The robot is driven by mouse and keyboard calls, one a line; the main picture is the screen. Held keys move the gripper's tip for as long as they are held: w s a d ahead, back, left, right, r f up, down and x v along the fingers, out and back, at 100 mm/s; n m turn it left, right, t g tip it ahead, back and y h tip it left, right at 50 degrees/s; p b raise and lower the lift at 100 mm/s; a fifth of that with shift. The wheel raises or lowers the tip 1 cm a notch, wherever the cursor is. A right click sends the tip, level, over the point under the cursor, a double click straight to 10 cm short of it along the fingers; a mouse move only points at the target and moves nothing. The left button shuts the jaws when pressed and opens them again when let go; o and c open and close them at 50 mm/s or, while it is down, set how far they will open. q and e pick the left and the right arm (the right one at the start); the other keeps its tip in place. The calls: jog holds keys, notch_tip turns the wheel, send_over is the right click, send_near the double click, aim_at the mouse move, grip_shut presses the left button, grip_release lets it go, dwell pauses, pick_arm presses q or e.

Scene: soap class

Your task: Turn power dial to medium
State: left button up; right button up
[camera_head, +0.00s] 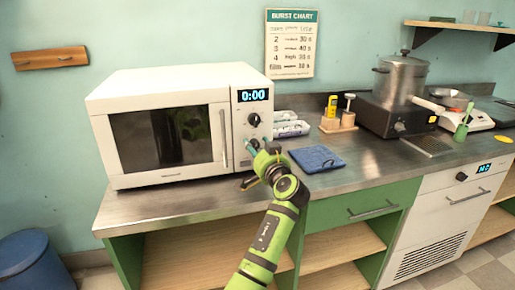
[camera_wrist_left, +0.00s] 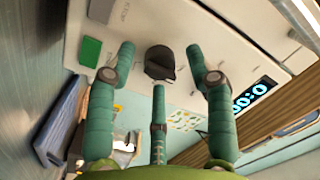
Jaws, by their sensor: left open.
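The white microwave (camera_head: 160,125) stands on the counter at the left, its door shut and its blue display (camera_head: 253,95) reading 0:00. A black dial (camera_head: 254,119) sits under the display in the head view. My left gripper (camera_head: 249,147) is open at the lower part of the control panel. In the left wrist view a black dial (camera_wrist_left: 160,62) lies between the spread teal fingers of this gripper (camera_wrist_left: 159,58), with no clear contact. Its markings are not readable. A green button (camera_wrist_left: 90,51) shows beside the left finger. My right gripper is out of view.
A blue folded cloth (camera_head: 317,158) lies on the counter right of my gripper. A wooden holder with bottles (camera_head: 338,122) and a steel pot (camera_head: 400,78) stand farther right. A burst chart (camera_head: 291,43) hangs on the wall. The counter's front edge (camera_head: 180,217) runs below the microwave.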

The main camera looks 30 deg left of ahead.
pick_arm(q)
grip_shut()
